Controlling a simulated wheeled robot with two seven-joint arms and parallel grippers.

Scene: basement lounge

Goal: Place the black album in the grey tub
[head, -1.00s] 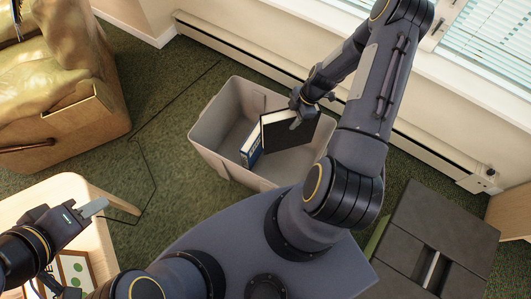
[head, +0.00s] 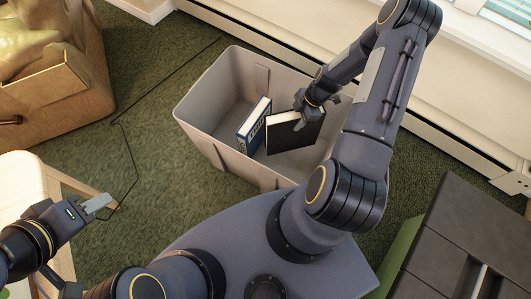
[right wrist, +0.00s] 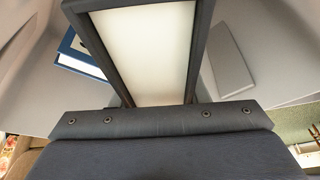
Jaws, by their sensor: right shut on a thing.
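The black album (head: 283,137) has a dark cover and pale page edges. It is within the grey tub (head: 197,128), tilted beside a blue book; whether it touches the floor of the tub cannot be told. My right gripper (head: 300,123) reaches into the tub from the right and is shut on the album. In the right wrist view the album (right wrist: 146,50) fills the middle, its pale pages between dark covers. My left gripper (head: 98,205) is outside the tub at the left, empty; its finger gap is unclear.
The blue book (head: 252,128) stands in the tub left of the album. A wooden table (head: 25,178) is at lower left, an armchair (head: 55,75) at upper left. A dark slatted table (head: 455,225) is at right. A thin cable runs over the green carpet (head: 150,165).

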